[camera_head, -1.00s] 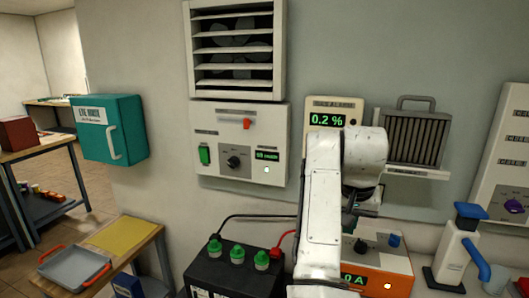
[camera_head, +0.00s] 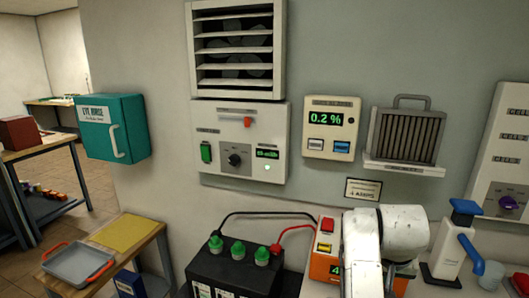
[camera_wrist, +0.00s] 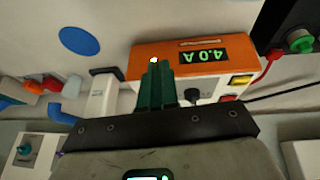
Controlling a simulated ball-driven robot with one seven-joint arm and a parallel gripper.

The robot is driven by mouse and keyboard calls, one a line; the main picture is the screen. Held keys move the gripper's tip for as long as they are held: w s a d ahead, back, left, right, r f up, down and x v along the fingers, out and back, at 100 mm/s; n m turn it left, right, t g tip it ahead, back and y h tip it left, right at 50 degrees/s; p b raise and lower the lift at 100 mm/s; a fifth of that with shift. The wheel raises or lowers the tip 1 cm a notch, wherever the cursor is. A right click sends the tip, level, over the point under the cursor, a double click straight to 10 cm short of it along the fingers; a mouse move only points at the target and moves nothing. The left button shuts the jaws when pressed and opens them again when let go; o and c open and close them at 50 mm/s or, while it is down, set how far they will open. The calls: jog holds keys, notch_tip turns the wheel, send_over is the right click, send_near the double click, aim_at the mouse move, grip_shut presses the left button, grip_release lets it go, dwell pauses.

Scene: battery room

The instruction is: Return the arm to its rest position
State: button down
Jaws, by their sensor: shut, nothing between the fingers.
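My gripper (camera_wrist: 160,85) shows in the wrist view with its two dark green fingers together and nothing between them. It is in front of the orange charger (camera_wrist: 210,60), whose display reads 4.0 A; whether it touches cannot be told. In the head view my white arm covers much of the charger (camera_head: 323,266), and the gripper itself is hidden there.
A black battery (camera_head: 235,270) with green caps and black and red cables stands left of the charger. A white pump with a blue handle (camera_head: 465,225) stands to the right. The gas alarm (camera_head: 331,128) and control panel (camera_head: 238,140) are on the wall above.

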jog(key=shift+n+t, duration=0.4)
jog(key=shift+n, duration=0.5)
jog(key=s+d+f, duration=0.1)
jog(key=s+f, duration=0.2)
jog(key=s, duration=0.1)
jog(key=s+d+f, duration=0.1)
jog(key=s+f, duration=0.3)
jog(key=s+d+f, duration=0.1)
jog(key=s+f, duration=0.2)
jog(key=s, duration=0.1)
jog(key=shift+s+d+f, duration=0.15)
jog(key=shift+s+d, duration=0.2)
jog(key=shift+d, duration=0.05)
jog(key=s+a+f+g, duration=0.1)
jog(key=s+f, duration=0.2)
jog(key=s, duration=0.5)
jog(key=s+a+f+g+y, duration=0.1)
jog(key=s+f, duration=0.2)
jog(key=s, duration=0.6)
jog(key=s+a+f+n+g+y, duration=0.1)
jog(key=s+f, duration=0.3)
jog(key=s, duration=0.5)
jog(key=shift+s+a+g, duration=0.25)
jog(key=shift+a+g, duration=0.05)
jog(key=shift+g, duration=0.1)
jog(key=shift+f, duration=0.1)
